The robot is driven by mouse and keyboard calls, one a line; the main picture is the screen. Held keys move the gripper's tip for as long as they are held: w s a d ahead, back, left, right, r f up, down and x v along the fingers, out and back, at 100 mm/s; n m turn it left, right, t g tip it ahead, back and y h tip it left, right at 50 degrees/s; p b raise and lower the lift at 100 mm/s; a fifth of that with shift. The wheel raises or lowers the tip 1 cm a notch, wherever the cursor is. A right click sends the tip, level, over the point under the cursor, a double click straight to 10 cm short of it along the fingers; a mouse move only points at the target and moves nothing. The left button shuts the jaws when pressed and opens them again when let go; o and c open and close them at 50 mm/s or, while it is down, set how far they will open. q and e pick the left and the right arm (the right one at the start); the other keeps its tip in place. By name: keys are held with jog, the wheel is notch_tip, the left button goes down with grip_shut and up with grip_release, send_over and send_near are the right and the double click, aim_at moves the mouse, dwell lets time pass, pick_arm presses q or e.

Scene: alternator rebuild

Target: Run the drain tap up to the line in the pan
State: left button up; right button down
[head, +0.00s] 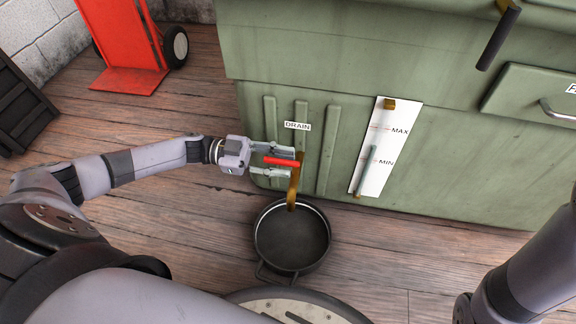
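The drain tap has a red lever (281,161) and a brass spout (294,188), low on the green tank below the DRAIN label (297,126). The spout's end hangs over the pan. The dark round pan (292,267) stands on the floor, with a pale line around its inner wall. Its inside looks dark; I cannot tell whether it holds liquid or whether any is running. My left gripper (291,163) is open at the tap, one finger above the red lever and one below. I cannot tell whether either touches it. My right gripper is out of view; its arm shows at lower right.
The green tank (450,160) fills the back, with a white MAX/MIN level gauge (384,150) and a drawer (530,95) at right. A red hand truck (125,45) stands back left, a dark crate (20,105) at far left. The plank floor left of the pan is clear.

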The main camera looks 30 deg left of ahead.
pick_arm(q)
jog(key=shift+x, duration=0.95)
jog(key=shift+c, duration=0.2)
grip_shut()
jog(key=shift+a, duration=0.1)
